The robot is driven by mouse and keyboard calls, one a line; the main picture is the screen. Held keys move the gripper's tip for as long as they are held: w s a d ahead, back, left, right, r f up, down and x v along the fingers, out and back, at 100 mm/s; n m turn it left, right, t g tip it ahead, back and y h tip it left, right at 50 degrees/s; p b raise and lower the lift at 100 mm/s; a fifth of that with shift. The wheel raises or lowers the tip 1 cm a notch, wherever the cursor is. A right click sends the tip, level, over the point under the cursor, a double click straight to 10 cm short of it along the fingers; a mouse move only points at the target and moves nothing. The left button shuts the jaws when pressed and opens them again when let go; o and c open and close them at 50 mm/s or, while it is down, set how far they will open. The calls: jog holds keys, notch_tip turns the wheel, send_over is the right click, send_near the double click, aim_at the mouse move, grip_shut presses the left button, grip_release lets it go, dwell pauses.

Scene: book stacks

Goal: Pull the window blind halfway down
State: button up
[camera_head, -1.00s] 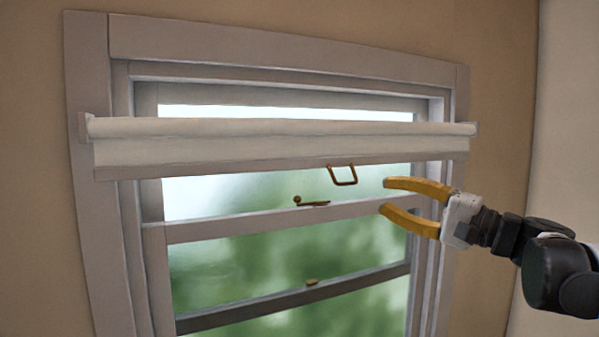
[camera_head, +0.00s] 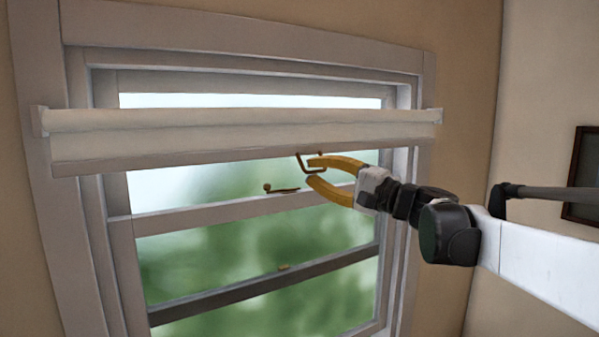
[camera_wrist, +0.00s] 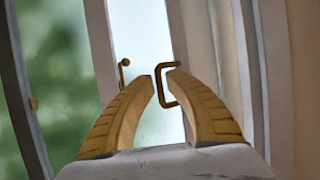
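The window blind (camera_head: 240,138) is a pale roller blind across the upper window, with only a short strip hanging down. A thin brass-coloured pull handle (camera_head: 299,158), a squared loop, hangs from its bottom edge right of the middle. My gripper (camera_head: 311,172) has two yellow fingers and is at the handle from the right, parted around part of it. In the wrist view, one side of the handle (camera_wrist: 158,88) shows in the narrow gap between the fingertips (camera_wrist: 161,78). The right finger hides part of the loop. I cannot tell whether a finger touches it.
The window frame (camera_head: 35,150) surrounds the panes, with a sash rail (camera_head: 180,218) below the blind. A small brass latch (camera_head: 281,189) sits on that rail, left of my gripper. A dark picture frame (camera_head: 583,175) hangs on the right wall.

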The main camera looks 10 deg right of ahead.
grip_shut()
notch_tip(320, 180, down, 46)
jog(key=b, duration=2.9)
jog(key=o, duration=0.5)
grip_release()
jog(key=shift+d, duration=0.1)
jog(key=v, duration=1.1)
jog(key=shift+s+d, duration=0.25)
jog(key=shift+s, duration=0.1)
